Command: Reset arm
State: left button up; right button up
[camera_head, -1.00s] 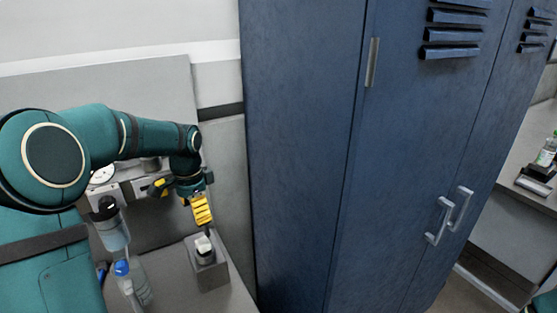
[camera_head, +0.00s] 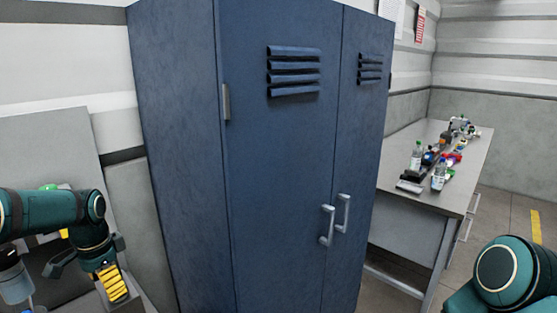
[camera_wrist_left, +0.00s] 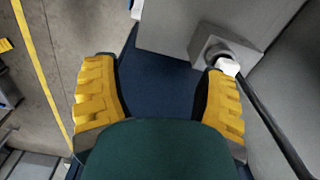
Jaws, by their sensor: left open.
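My left gripper (camera_head: 112,283) is at the lower left of the head view, with yellow ribbed fingers pointing down. In the left wrist view its two yellow fingers (camera_wrist_left: 160,95) stand wide apart with nothing between them. Below and beyond the fingers a grey block-shaped holder (camera_wrist_left: 213,44) with a white-topped item (camera_wrist_left: 228,66) shows near the right finger. My right arm shows only as a teal joint at the lower right of the head view; its gripper is out of frame.
A tall blue locker (camera_head: 275,150) with two handles stands in the middle, close to my left arm. A grey table (camera_head: 450,196) with bottles (camera_head: 416,156) and several small items is at the right. Open floor (camera_head: 520,205) lies beyond it.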

pick_arm(q)
jog(key=d+f+n+t+h, duration=0.1)
jog(key=d+f+n+h, duration=0.1)
jog(key=d+f, duration=1.5)
jog(key=s+d+f+n+t+h+b, duration=0.1)
jog(key=s+d+f+n, duration=0.5)
jog(key=s+d+f, duration=0.7)
notch_tip(320, 180, down, 2)
jog(key=shift+d+h+b, duration=0.45)
jog(key=shift+d+h, duration=0.05)
jog(key=shift+d, duration=0.1)
pick_arm(e)
jog(key=shift+s+a+f, duration=0.1)
jog(key=shift+s+f, duration=0.1)
jog(key=shift+f, duration=0.4)
jog(key=shift+s+f, duration=0.15)
jog(key=shift+f, duration=0.45)
pick_arm(q)
jog(key=shift+s, duration=0.1)
